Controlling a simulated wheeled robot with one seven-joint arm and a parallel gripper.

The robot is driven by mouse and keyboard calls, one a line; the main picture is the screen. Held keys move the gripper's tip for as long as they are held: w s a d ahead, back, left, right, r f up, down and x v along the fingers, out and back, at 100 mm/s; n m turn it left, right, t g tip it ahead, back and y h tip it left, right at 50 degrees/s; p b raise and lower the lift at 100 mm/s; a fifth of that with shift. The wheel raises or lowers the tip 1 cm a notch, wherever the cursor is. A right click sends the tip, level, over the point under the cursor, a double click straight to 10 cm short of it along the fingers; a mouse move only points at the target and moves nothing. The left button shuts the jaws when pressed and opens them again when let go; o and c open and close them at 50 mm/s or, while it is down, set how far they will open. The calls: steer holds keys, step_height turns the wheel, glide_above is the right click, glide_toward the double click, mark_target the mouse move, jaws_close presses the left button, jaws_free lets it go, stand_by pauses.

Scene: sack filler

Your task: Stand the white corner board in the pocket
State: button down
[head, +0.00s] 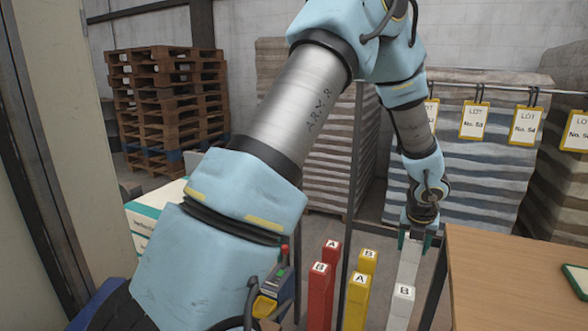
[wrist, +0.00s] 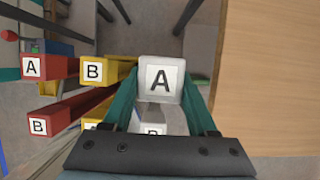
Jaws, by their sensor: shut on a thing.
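My gripper (head: 416,232) points down and is shut on a white corner board (head: 408,262) at its top end. In the wrist view the board's top (wrist: 160,79) carries a black A and sits between the teal fingers (wrist: 160,98). The board looks upright; its lower end is hidden, so I cannot tell whether it touches the floor. A second white corner board (head: 401,306), marked B, stands just in front of it, and shows partly below it in the wrist view (wrist: 153,129). I cannot make out the pocket in either view.
Red boards (head: 319,290) and yellow boards (head: 356,295), marked A and B, stand left of the white ones. A wooden table (head: 515,270) is close on the right. A dark metal post (head: 355,160) rises behind the boards. Striped stacks (head: 480,150) with lot tags stand beyond.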

mark_target(410, 260)
step_height(410, 260, down, 8)
steer(key=shift+r+b, duration=0.1)
steer(key=shift+b, duration=0.9)
steer(key=shift+v, duration=0.85)
